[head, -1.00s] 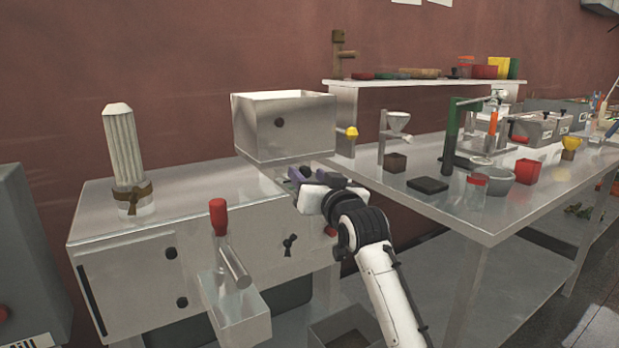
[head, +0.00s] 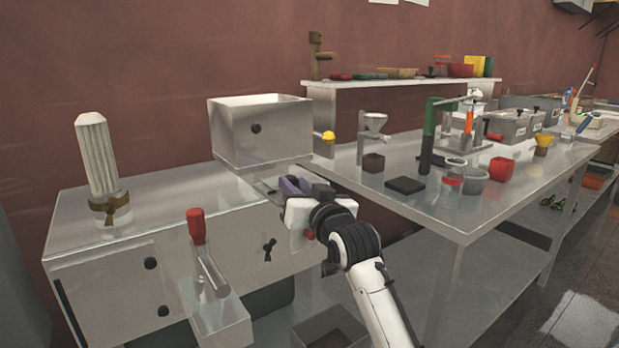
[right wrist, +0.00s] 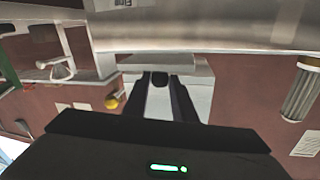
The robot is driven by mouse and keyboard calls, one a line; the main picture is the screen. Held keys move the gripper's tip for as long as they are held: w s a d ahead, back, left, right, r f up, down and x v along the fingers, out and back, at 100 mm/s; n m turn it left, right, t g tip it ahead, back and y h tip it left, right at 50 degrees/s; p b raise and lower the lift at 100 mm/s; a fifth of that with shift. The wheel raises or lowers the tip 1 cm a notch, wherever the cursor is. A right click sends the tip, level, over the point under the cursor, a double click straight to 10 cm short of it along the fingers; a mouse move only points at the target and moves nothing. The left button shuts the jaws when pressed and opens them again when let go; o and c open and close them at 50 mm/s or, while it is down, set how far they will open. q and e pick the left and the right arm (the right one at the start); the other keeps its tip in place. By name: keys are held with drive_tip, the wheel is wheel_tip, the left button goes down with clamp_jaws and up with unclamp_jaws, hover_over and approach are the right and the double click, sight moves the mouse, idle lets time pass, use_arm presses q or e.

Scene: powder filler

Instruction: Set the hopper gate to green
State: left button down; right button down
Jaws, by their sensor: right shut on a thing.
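The hopper is a grey open-topped metal box (head: 232,137) with a dark round knob on its front, at the back of the metal cabinet. My right gripper (head: 291,186) is at the hopper's lower right, just below its bottom edge. Its jaws are shut on a small dark piece under the hopper, apparently the gate's handle; the fingers mostly hide it. In the right wrist view the fingers (right wrist: 160,92) close around this piece, below a pale flat plate (right wrist: 150,64). I cannot make out a green mark on the gate. My left gripper is out of view.
A red-handled lever (head: 196,226) and a ribbed white cylinder (head: 96,155) are left of the gripper. A yellow knob (head: 328,137) sits right of the hopper. The right-hand table (head: 440,215) holds a funnel stand, cups and a black pad. An open bin (head: 335,325) is below.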

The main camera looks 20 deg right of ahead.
drive_tip(key=shift+w, duration=0.1)
drive_tip(key=c, duration=1.5)
unclamp_jaws()
drive_tip(key=shift+o, duration=0.2)
drive_tip(key=s+d, duration=0.1)
drive_tip(key=s, duration=0.9)
drive_tip(key=shift+s, duration=0.15)
drive_tip(key=shift+d, duration=0.1)
